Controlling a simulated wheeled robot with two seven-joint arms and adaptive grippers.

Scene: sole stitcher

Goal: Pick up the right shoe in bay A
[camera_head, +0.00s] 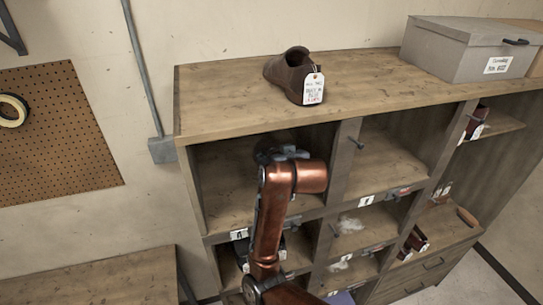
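One copper arm of mine comes in from the bottom edge, just right of its middle; I take it for my right. Its gripper (280,154) is at the mouth of the upper left bay (228,180). The wrist hides its fingers, so I cannot tell whether they are open, shut or holding something. No shoe shows clearly in that bay; the arm covers part of it. A label reading A (239,234) is on the shelf edge below this bay. A brown shoe (290,74) with a white tag (313,88) stands on the cabinet top. My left gripper is not in view.
The wooden cabinet (225,115) has dividers close around the arm. A grey box (466,52) stands on top at right. The upper middle bay (385,165) looks empty. Brown shoes (417,238) sit in a lower right bay. A wooden surface (100,280) is at lower left.

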